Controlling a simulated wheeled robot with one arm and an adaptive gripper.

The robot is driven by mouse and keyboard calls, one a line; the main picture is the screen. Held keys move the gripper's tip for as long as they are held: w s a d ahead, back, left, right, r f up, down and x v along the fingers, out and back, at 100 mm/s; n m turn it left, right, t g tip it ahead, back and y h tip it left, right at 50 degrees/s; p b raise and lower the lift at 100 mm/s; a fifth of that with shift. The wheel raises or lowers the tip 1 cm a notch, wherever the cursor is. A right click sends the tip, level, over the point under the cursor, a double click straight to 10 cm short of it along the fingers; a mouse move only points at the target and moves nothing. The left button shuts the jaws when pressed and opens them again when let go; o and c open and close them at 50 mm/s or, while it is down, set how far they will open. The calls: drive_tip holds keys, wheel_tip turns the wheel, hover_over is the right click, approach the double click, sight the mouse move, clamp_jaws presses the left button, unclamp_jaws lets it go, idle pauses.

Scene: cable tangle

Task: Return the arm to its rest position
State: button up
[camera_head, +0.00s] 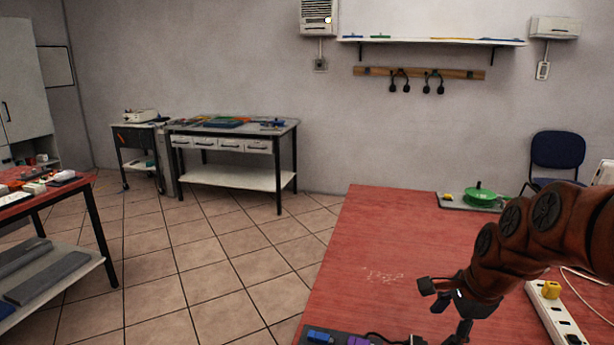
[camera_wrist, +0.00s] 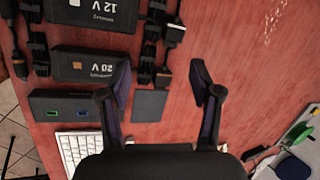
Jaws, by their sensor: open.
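My gripper (camera_head: 446,308) hangs above the red table (camera_head: 385,225) at the lower right of the head view, at the end of my bent orange-brown arm. In the wrist view its two fingers (camera_wrist: 163,82) are spread wide with nothing held between them. Below them in that view is the red tabletop (camera_wrist: 225,30), with a small dark square pad (camera_wrist: 149,104) close to the left finger. My arm hides part of the table's right side.
Black 12 V (camera_wrist: 95,12) and 20 V (camera_wrist: 92,67) power bricks lie left of the fingers. A white keyboard (camera_wrist: 80,148), a green reel (camera_head: 480,194) and a white power strip (camera_head: 553,315) with a yellow plug are around. The table's middle is clear.

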drive_tip(key=s+a+n, duration=0.1)
drive_tip(key=s+a, duration=0.1)
drive_tip(key=s+a+f+n+g, duration=0.1)
drive_tip(key=s+a+n, duration=0.2)
drive_tip(key=s+n, duration=0.1)
drive_tip(key=shift+s+a+f+g, duration=0.25)
drive_tip(key=shift+s+a+g, duration=0.05)
drive_tip(key=shift+a+g, duration=0.1)
drive_tip(key=s+a+f+n+g+h, duration=0.1)
drive_tip(key=s+a+f+n+g, duration=0.1)
drive_tip(key=s+n, duration=0.65)
drive_tip(key=s+a+f+n+g+h, duration=0.1)
drive_tip(key=s+a+f+n+g, duration=0.3)
drive_tip(key=s, duration=0.8)
wheel_tip(320, 180, up, 17)
drive_tip(key=w+d+t+p, duration=0.1)
drive_tip(key=t+p, duration=0.1)
drive_tip(key=p, duration=1.2)
drive_tip(key=shift+w+d+r+n+t, duration=0.15)
drive_tip(key=shift+w+d+n+t, duration=0.1)
drive_tip(key=shift+w+n+t, duration=0.15)
